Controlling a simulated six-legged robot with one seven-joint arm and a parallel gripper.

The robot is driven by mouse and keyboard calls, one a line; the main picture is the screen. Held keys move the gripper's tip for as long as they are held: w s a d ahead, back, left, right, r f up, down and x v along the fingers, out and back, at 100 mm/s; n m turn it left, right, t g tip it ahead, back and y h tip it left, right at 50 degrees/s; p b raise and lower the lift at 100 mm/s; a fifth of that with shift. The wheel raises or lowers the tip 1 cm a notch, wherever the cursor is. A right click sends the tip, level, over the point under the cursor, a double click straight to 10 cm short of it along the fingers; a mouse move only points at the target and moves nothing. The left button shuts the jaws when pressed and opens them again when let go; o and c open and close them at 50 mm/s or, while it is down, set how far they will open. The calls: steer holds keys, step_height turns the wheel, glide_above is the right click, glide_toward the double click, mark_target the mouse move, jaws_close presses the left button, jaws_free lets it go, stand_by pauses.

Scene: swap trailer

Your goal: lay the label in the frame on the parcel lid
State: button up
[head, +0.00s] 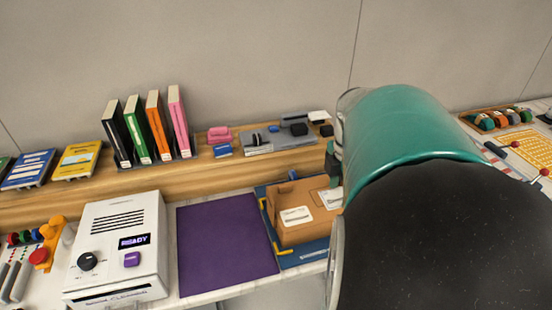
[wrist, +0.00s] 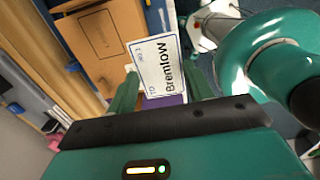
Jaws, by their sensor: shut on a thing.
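A white label (wrist: 158,66) with a blue border and the word "Bremlow" is held between the green fingers of my gripper (wrist: 160,84) in the wrist view. The cardboard parcel (wrist: 87,62) lies beyond the label, with a thin outlined frame (wrist: 104,36) on its lid. The label appears above and beside the lid's edge; I cannot tell the exact height. In the head view the parcel (head: 285,233) sits on a blue tray, with a white printed patch (head: 296,215) on it. My gripper (head: 335,163) is mostly hidden by my arm there.
The blue tray (head: 316,247) has yellow corner pieces. A purple mat (head: 225,250) lies left of it, beside a white machine (head: 118,245) reading "READY". A wooden shelf behind holds upright books (head: 150,128) and small items. My arm hides the right middle.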

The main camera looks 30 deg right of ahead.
steer(key=w+d+f, duration=0.2)
steer(key=w+f, duration=0.1)
steer(key=w+d+f, duration=0.2)
steer(key=w, duration=0.1)
steer(key=w+d+f, duration=0.3)
steer(key=shift+w+f, duration=0.25)
steer(key=shift+f, duration=0.05)
steer(key=shift+w+f, duration=0.15)
steer(key=shift+f, duration=0.15)
steer(key=shift+d+f, duration=0.1)
steer(key=shift+f, duration=1.4)
steer(key=shift+f, duration=0.15)
steer(key=o, duration=0.9)
steer(key=shift+o, duration=0.2)
